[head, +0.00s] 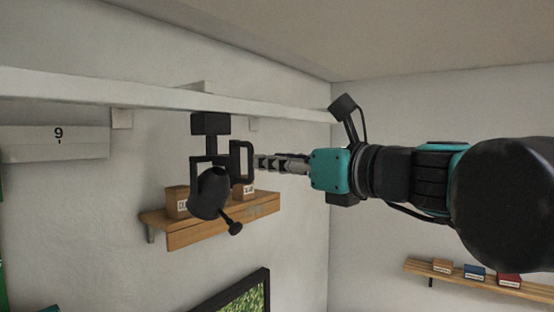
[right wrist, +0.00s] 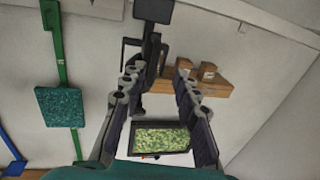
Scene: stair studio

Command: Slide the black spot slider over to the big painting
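The black spot slider (head: 210,190) hangs from a white rail (head: 270,108); it has a block at the top, a bracket, a rounded lamp head and a side handle (head: 242,160). It also shows at the top of the right wrist view (right wrist: 152,30). My right gripper (head: 260,163) comes from the right with its fingertips at the handle; contact is unclear. In the right wrist view its fingers (right wrist: 157,78) are spread apart. A black-framed green painting (head: 240,297) is cut off at the bottom; it shows between the fingers (right wrist: 160,138). My left gripper is not in view.
A wooden shelf (head: 220,225) with small boxes is on the wall behind the slider. Another shelf (head: 480,280) with several boxes is at lower right. A white panel marked 9 (head: 55,143) hangs at left. A teal square (right wrist: 60,106) on a green strip is at left.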

